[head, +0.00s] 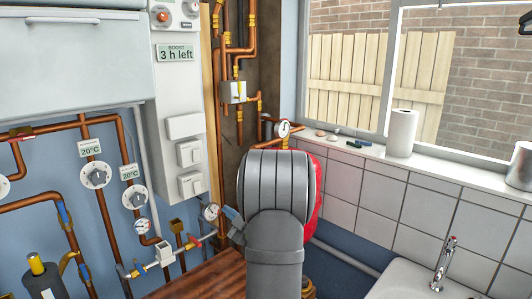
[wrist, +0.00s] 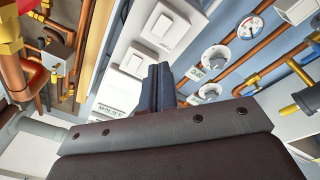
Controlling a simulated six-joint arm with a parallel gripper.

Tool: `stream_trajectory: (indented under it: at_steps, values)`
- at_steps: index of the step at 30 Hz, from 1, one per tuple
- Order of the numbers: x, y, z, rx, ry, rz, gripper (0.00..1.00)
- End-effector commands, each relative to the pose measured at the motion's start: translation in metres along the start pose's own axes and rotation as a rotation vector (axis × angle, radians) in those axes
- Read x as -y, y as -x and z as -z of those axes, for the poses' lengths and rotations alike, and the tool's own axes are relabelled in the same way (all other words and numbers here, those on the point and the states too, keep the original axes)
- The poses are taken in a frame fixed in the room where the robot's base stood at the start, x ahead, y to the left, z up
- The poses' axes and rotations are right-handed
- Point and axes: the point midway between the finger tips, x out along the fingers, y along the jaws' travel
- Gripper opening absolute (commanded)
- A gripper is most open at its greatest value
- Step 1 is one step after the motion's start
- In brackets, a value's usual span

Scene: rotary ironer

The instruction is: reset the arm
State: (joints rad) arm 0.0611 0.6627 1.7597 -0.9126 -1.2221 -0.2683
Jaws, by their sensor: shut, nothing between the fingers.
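My arm stands in the middle of the head view and hides most of my gripper (head: 232,214), whose dark fingers show just left of the arm. In the wrist view my gripper (wrist: 158,72) shows its dark fingers together, with nothing between them. They point toward a white panel with switches (wrist: 165,25) and touch nothing that I can make out. The same switch panel (head: 189,153) is left of my arm in the head view.
Copper pipes and a pressure gauge (head: 211,211) are close to my gripper. Dials (head: 96,175) are at left. A red rounded thing (head: 319,187) is partly hidden behind my arm. A paper roll (head: 401,133) stands on the sill; a tap (head: 443,262) is at lower right.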

Motion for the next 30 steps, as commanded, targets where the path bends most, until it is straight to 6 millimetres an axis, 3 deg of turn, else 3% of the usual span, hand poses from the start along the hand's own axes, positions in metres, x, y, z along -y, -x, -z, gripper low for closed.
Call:
stream_trajectory:
  at_steps: [30]
  values:
    - [0.004, 0.016, -0.004, 0.000, -0.834, 0.000, 0.00]
